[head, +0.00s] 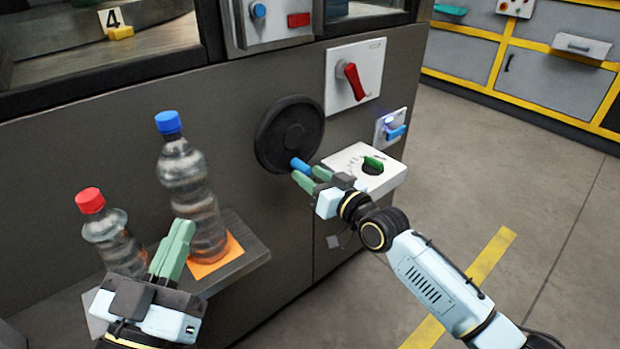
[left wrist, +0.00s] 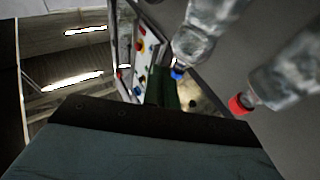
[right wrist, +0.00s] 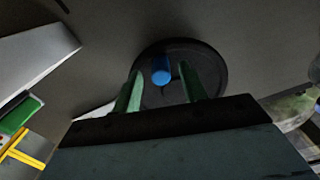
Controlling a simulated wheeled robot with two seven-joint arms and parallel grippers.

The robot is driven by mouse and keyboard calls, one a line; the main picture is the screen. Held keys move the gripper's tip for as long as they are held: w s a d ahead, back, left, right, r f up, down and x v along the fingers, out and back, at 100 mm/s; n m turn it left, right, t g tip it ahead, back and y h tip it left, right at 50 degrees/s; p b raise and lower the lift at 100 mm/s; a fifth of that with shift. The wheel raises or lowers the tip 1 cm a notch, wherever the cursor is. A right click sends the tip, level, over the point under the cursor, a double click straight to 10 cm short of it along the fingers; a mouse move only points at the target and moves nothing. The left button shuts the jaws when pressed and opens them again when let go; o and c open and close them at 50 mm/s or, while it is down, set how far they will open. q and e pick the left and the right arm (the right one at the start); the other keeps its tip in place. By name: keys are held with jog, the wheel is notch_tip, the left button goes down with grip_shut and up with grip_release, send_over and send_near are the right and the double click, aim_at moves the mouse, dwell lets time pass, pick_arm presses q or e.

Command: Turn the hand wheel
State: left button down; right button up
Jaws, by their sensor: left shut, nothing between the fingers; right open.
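The hand wheel (head: 283,128) is a black disc on the machine's dark grey front panel, with a blue handle (head: 300,165) at its lower right. My right gripper (head: 308,180) is just in front of the handle with its green fingers apart. In the right wrist view the wheel (right wrist: 207,62) is straight ahead, and the blue handle (right wrist: 161,70) appears between the two open fingers; I cannot tell whether they touch it. My left gripper (head: 178,240) is shut and empty in front of the bottles, away from the wheel.
A red-capped bottle (head: 108,232) and a blue-capped bottle (head: 190,185) stand on a shelf (head: 240,270) left of the wheel. A red rotary switch (head: 352,80) is above right of the wheel. A white box with a green knob (head: 345,158) sits close beside my right gripper. Open floor (head: 555,190) lies right.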

pick_arm(q)
jog(key=shift+s+r+t, duration=0.35)
jog(key=shift+r+t, duration=0.25)
jog(key=shift+r, duration=0.2)
pick_arm(e)
jog(key=shift+w+a, duration=0.3)
jog(key=shift+w, duration=0.05)
pick_arm(q)
jog(key=shift+h, duration=0.4)
pick_arm(e)
grip_shut()
